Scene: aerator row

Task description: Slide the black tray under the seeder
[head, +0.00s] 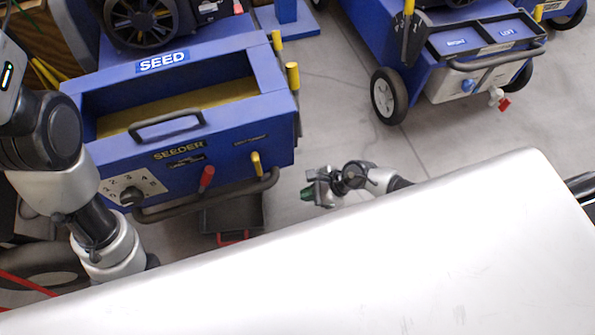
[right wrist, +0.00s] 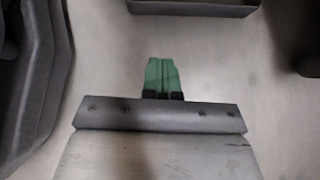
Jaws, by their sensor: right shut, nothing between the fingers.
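The blue seeder (head: 190,145) stands at the left of the head view, with a black bar along its lower front. The black tray (head: 235,216) is on the floor below the seeder's right front corner. Part of it shows in front of the bar, with a red handle (head: 232,238) at its near side; my silver body hides some of the near end. My right gripper (head: 308,190) is to the right of the tray, apart from it. Its green fingers (right wrist: 162,76) are together and empty in the right wrist view. My left arm comes in at the left; its gripper is not visible.
A second blue machine (head: 480,55) with black wheels stands at the upper right. Bare grey floor (head: 345,120) lies between the two machines. A dark edge (right wrist: 195,7) crosses the top of the right wrist view, and dark shapes stand at both sides there.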

